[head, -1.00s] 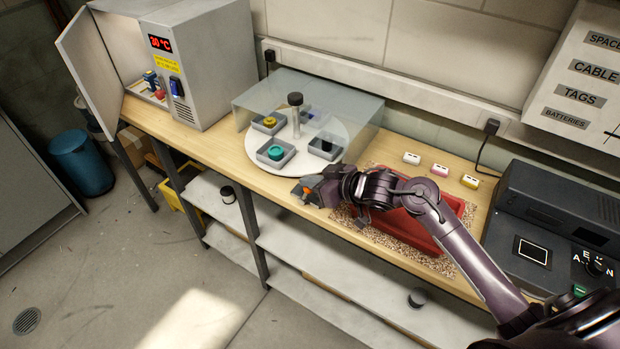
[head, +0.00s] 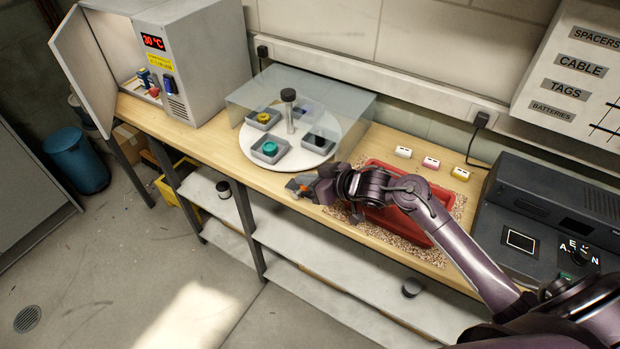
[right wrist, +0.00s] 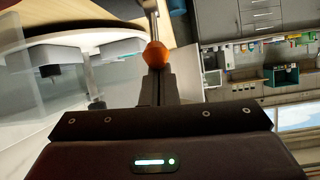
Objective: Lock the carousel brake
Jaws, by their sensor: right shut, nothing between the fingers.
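The carousel (head: 246,158) is a round white disc with a dark-topped central post, under a clear cover. Square grey trays on it hold a teal piece (head: 270,148), a yellow piece (head: 264,117) and a black piece. The brake's orange ball knob (right wrist: 155,54) sits on a metal lever in the right wrist view. My right gripper (right wrist: 157,80) is shut and empty, its fingertips right at the knob; contact cannot be told. In the head view my right gripper (head: 300,187) is at the bench's front edge, just in front of the carousel. My left gripper is out of view.
A red bin (head: 432,232) stands on spilled granules under my right arm. A grey cabinet with an open door (head: 85,70) is at the left. A dark console (head: 515,265) is at the right. Small white, pink and yellow blocks (head: 431,163) lie behind the bin.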

